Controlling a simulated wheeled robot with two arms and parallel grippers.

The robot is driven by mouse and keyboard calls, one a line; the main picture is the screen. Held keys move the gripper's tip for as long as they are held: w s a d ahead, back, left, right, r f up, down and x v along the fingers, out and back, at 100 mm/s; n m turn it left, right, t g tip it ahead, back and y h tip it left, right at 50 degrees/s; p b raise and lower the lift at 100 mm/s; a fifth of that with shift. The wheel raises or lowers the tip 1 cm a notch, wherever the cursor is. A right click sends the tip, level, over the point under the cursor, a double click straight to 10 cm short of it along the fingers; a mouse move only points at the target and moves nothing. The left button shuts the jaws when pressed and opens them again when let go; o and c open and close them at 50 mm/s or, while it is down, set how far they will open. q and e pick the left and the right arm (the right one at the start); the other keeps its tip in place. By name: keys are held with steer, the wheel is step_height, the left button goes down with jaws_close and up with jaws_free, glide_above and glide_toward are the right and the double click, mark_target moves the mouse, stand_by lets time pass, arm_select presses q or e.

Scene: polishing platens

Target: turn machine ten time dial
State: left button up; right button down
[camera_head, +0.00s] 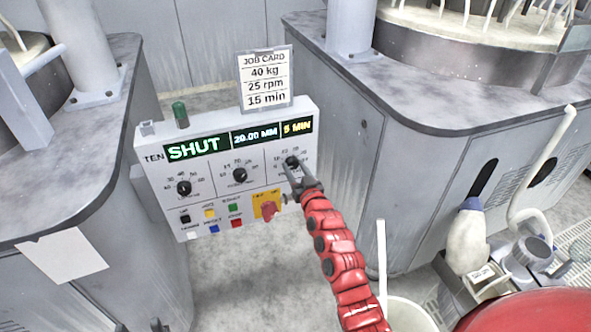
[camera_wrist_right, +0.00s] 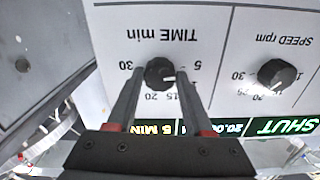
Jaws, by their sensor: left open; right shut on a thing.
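Machine TEN's control panel (camera_head: 225,140) shows SHUT, a middle readout that looks like 20.00 MM, and 5 MIN. Its time dial (camera_head: 291,161) is the rightmost of three black knobs. My right gripper (camera_head: 298,180) reaches it and is shut on the knob. In the right wrist view the time dial (camera_wrist_right: 160,74) sits between the two fingertips, under upside-down TIME min lettering. Its white mark points right, near the 5 and 10 side. The job card (camera_head: 265,78) above reads 40 kg, 25 rpm, 15 min. My left gripper (camera_head: 139,327) barely shows at the bottom edge, open.
A red and yellow switch (camera_head: 267,206) is just below the time dial, close to my right gripper. The speed dial (camera_head: 239,175) is to its left. Grey machine cabinets (camera_head: 420,170) stand on both sides. A white bucket (camera_head: 405,315) is at the bottom right.

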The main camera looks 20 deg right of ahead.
steer(key=m, duration=0.3)
steer(key=shift+d+b, duration=0.1)
steer(key=shift+b, duration=0.25)
steer(key=m, duration=0.3)
steer(key=shift+m, duration=0.3)
steer(key=m, duration=0.4)
steer(key=shift+r+m, duration=0.1)
steer(key=shift+m, duration=2)
steer(key=shift+c, duration=1.5)
jaws_free()
steer(key=shift+s, duration=0.15)
